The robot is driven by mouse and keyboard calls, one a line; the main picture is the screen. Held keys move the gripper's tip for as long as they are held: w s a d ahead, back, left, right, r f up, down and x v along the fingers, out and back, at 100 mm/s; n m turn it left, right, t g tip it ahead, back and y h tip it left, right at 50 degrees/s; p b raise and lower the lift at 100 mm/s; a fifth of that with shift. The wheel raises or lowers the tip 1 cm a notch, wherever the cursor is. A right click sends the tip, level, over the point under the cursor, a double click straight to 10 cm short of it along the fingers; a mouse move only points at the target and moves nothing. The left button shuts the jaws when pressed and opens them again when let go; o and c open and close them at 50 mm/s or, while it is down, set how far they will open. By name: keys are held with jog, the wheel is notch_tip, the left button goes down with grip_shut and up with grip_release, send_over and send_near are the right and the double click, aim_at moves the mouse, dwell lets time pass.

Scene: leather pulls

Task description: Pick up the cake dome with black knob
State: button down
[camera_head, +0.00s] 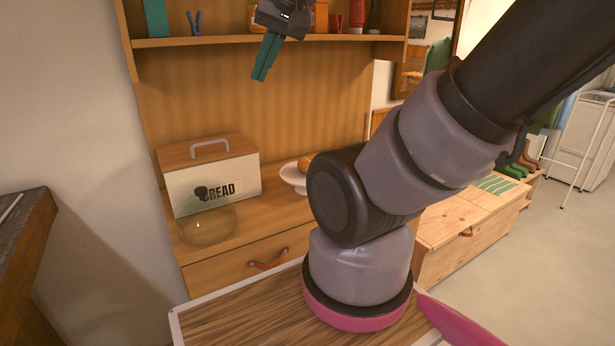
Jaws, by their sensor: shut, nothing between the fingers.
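The cake dome (207,226) is a clear, see-through dome with a black knob (201,192) on top. It stands on the wooden dresser counter at the left, in front of the bread box. My gripper (260,78) has teal fingers, shut together and empty. It hangs in front of the upper shelf, above and to the right of the dome, well apart from it.
The cream bread box (240,176) with a wooden lid and grey handle stands right behind the dome. A white cake stand (292,177) with food is to the right, partly hidden by my arm. The upper shelf (220,41) holds several small items. A drawer with a leather pull (268,265) is below.

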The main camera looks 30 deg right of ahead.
dwell(0.3)
jog(key=shift+c, duration=1.3)
grip_release()
jog(key=shift+o, duration=1.3)
jog(key=shift+w+a+f+n, duration=0.1)
jog(key=shift+w+n, duration=0.15)
jog(key=shift+n, duration=0.05)
jog(key=n+g+h, duration=0.2)
jog(key=n+g, duration=0.5)
jog(key=n, duration=1.8)
send_over(200, 189)
notch_tip(200, 189, down, 20)
jog(key=shift+n, duration=0.4)
notch_tip(200, 189, down, 6)
jog(key=shift+s+r, duration=0.15)
jog(key=shift+r, duration=0.1)
jog(key=shift+w+f, duration=0.15)
jog(key=shift+f, duration=1.1)
jog(key=shift+w+f, duration=0.1)
jog(key=shift+f, duration=1.15)
